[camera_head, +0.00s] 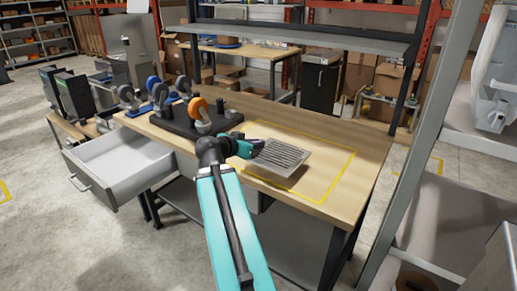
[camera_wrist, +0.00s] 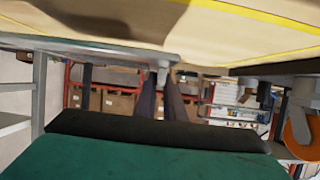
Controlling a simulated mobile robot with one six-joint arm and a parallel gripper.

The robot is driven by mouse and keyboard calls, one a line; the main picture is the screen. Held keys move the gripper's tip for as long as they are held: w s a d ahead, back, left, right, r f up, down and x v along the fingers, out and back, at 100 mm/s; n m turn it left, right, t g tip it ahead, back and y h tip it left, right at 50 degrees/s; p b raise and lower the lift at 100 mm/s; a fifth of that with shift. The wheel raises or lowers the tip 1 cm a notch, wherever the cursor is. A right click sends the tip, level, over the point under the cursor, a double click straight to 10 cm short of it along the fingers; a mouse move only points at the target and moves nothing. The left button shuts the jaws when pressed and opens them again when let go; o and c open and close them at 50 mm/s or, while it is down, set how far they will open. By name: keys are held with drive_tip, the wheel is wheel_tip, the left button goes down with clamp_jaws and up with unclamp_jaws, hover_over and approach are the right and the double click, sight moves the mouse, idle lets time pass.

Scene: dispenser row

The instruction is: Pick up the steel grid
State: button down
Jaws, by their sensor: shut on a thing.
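The steel grid (camera_head: 284,154) is a grey, slotted plate over the wooden workbench (camera_head: 335,205), near the yellow-outlined area. My gripper (camera_head: 256,146) is shut on the grid's left edge in the head view. The grid seems to be just above the bench top; the exact gap is hard to tell. In the wrist view, my gripper (camera_wrist: 162,82) shows as two dark fingers meeting the thin grey edge of the grid (camera_wrist: 95,43). The contact itself is small and partly hidden.
A black rack with round dispensers (camera_head: 198,122), one of them orange, stands left of my gripper. An open drawer (camera_head: 118,165) sticks out at the bench's left. A grey shelf post (camera_head: 420,150) stands at the right. The yellow-outlined bench area is otherwise clear.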

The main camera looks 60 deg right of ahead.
drive_tip(key=shift+s+a+f+b, duration=0.2)
drive_tip(key=shift+a+b, duration=0.4)
drive_tip(key=shift+b, duration=3.15)
drive_tip(key=shift+s+a+r+b, duration=0.25)
drive_tip(key=shift+a+b, duration=0.2)
drive_tip(key=shift+b, duration=1.15)
wheel_tip(320, 180, up, 12)
drive_tip(key=p, duration=1.2)
drive_tip(key=shift+w+a, duration=0.1)
